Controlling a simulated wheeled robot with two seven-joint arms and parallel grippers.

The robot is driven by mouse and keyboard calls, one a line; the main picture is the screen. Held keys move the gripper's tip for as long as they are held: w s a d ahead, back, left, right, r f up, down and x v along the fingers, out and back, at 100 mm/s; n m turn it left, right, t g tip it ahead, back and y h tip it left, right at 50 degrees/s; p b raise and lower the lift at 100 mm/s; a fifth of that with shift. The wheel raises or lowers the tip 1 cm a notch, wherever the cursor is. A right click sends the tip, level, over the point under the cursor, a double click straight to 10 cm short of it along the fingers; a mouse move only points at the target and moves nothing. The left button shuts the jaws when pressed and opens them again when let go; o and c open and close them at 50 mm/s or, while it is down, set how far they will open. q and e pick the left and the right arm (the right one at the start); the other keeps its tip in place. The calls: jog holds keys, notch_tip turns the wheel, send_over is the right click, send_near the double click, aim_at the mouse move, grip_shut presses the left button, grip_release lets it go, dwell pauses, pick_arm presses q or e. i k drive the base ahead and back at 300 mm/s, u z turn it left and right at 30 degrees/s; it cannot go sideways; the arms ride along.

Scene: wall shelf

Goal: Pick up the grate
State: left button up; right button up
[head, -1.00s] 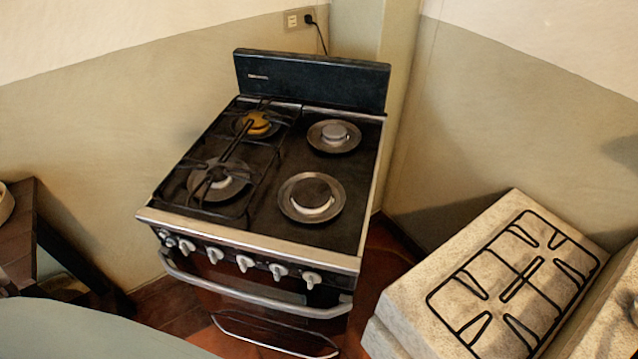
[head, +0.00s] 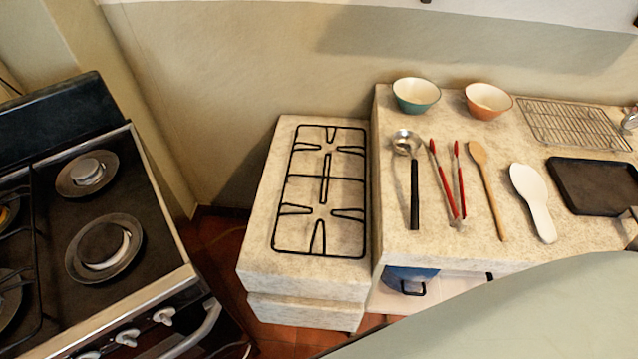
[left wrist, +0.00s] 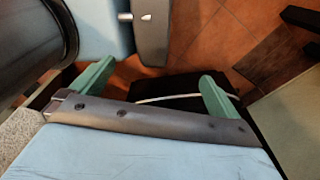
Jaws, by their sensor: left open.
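The grate (head: 325,180) is a black, thin-barred rectangular frame in the middle of the head view. It lies flat on a low speckled stone block (head: 262,236), with free stone around it. My left gripper (left wrist: 158,72) shows only in the left wrist view. Its two green fingers are wide apart with nothing between them, over the tiled floor. The grate does not show in that view. My right gripper is not in view.
The stove (head: 150,226) stands left, two right burners bare. Right of the block, a higher counter (head: 400,262) holds a ladle (head: 413,190), red tongs (head: 445,180), spoons, two bowls (head: 416,94) (head: 488,100), a wire rack (head: 572,125) and a black tray (head: 595,187).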

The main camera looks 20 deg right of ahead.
aim_at(272, 242)
jog(key=z, duration=2.65)
jog(key=k, duration=0.5)
jog(key=u, duration=0.3)
